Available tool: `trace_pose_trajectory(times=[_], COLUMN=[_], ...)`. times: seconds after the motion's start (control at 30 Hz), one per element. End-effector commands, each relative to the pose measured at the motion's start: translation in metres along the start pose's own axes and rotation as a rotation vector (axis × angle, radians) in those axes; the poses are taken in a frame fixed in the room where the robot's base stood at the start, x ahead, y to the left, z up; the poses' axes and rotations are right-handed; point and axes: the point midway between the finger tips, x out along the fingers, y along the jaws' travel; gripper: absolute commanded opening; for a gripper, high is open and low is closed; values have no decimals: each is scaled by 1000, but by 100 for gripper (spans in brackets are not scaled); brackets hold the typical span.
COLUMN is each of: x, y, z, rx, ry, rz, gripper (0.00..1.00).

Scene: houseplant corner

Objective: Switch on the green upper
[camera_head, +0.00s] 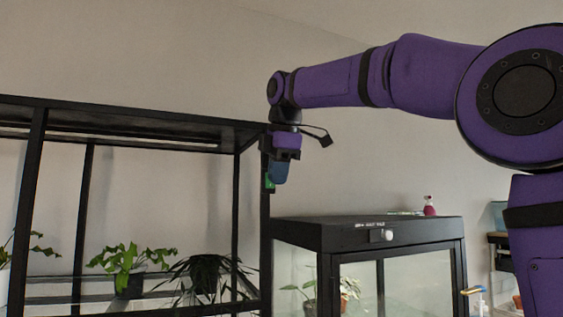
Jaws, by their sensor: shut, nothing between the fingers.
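A small green switch (269,184) sits on the front right post of the black plant rack, high up under the top frame. It is partly hidden behind my gripper (279,177). My gripper points down, is shut and holds nothing. In the picture its blue fingertips overlap the right side of the green switch. I cannot tell whether they touch it, nor whether the switch is on or off.
The black rack (30,190) holds several potted plants on a lower shelf. A black-framed glass cabinet (405,234) with a white knob (389,236) stands to the right, with a pink spray bottle (429,207) on top. The wall behind is bare.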

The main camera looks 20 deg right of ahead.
Motion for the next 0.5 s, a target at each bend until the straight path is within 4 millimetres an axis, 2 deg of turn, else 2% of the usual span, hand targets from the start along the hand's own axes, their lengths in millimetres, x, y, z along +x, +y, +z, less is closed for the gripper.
trace_pose_trajectory(times=[0.2, 0.5], x=[10, 12], y=[18, 24], z=[0, 0], rx=[0, 0], ry=[-1, -1], rz=[-2, -1], gripper=[0, 0])
